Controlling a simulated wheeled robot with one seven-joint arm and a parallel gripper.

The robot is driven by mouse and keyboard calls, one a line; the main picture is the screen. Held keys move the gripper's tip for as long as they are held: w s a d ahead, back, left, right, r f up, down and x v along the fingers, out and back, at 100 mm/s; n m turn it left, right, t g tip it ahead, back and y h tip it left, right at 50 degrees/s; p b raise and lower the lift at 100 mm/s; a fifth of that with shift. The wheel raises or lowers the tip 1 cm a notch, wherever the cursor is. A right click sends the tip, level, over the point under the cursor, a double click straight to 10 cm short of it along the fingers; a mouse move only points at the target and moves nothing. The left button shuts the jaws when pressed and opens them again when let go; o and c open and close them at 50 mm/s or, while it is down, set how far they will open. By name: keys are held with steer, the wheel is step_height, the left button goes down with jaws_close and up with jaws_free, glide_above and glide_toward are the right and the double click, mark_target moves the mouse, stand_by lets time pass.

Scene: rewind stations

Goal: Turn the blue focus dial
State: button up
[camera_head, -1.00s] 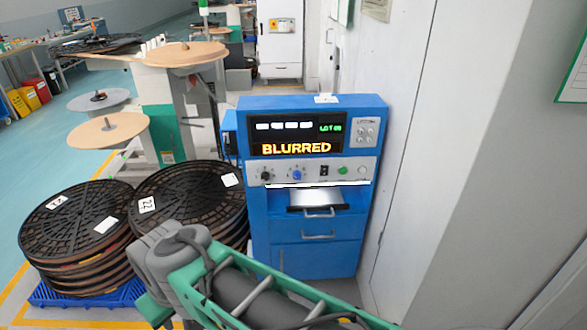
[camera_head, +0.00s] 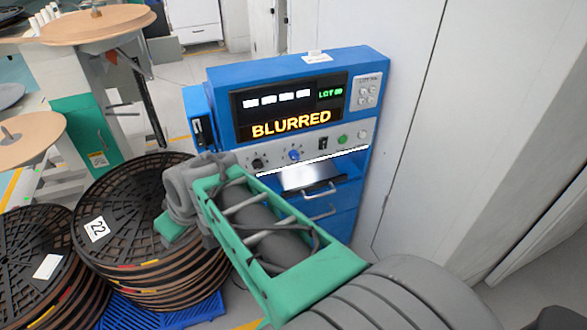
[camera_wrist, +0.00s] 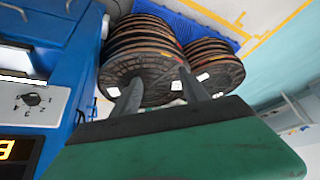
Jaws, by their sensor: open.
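The blue focus dial (camera_head: 294,155) is a small round knob on the light panel of the blue machine (camera_head: 222,82), right of a black knob (camera_head: 257,164). The machine's display (camera_head: 290,130) reads "BLURRED" in orange. My gripper (camera_wrist: 158,82) is open and empty in the wrist view, its two dark fingers apart against the stacked reels behind. It is apart from the panel. The wrist view is turned over; a black knob (camera_wrist: 32,99) shows at its left edge, and the blue dial is not visible there. My fingertips are not clearly seen in the head view.
Stacks of black reels (camera_head: 130,225) stand on a blue pallet (camera_head: 165,312) left of the machine. A drawer with a handle (camera_head: 318,191) juts out below the panel. A white wall (camera_head: 415,120) closes off the right. A reel stand (camera_head: 85,120) is at upper left.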

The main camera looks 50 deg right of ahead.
steer(key=w+d+f+t+b, duration=0.45)
steer(key=d+f+b, duration=0.35)
steer(key=d, duration=0.4)
steer(key=m+t+h+b, duration=0.4)
steer(key=t+h+b, duration=0.1)
steer(key=h+b, duration=0.5)
glide_toward(296, 159)
steer(key=x, duration=0.8)
steer(key=shift+w+d+f+p, duration=0.1)
steer(key=shift+w+d+p, duration=0.1)
steer(key=shift+p, duration=0.1)
steer(key=shift+w+d, duration=0.1)
steer(key=shift+w, duration=0.15)
steer(key=shift+c, duration=0.2)
jaws_close()
